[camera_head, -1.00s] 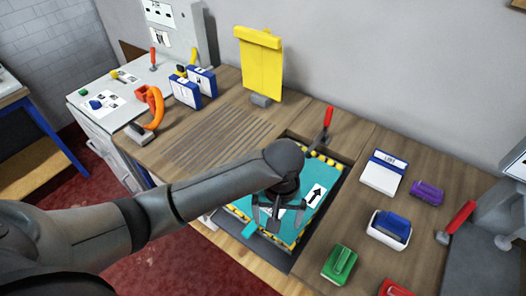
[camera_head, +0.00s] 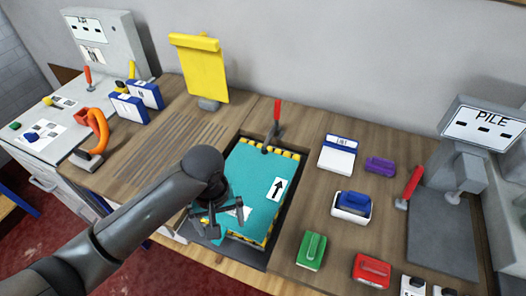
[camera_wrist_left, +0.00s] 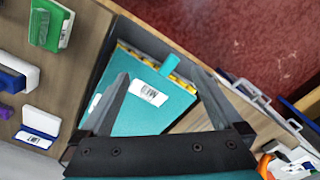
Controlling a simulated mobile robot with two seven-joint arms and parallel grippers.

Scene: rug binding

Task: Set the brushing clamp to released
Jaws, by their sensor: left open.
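A red-handled lever clamp (camera_head: 276,118) stands upright at the back edge of the recessed bed, behind the teal rug piece (camera_head: 262,168). Another red lever (camera_head: 411,185) leans at the PILE station on the right. No label shows which one is the brushing clamp. My left gripper (camera_head: 217,222) is open and empty above the near-left part of the rug, apart from both levers. In the left wrist view, its spread fingers frame the rug's white label (camera_wrist_left: 148,93) and teal tab (camera_wrist_left: 169,65). My right gripper is not in view.
A yellow board (camera_head: 202,70) stands at the back. Blue-white blocks (camera_head: 143,94) and an orange-handled tool (camera_head: 96,135) sit left. Green (camera_head: 312,250), red (camera_head: 371,271), blue (camera_head: 351,206) and purple (camera_head: 380,165) brushes or blocks lie right. The grooved wood (camera_head: 165,150) is clear.

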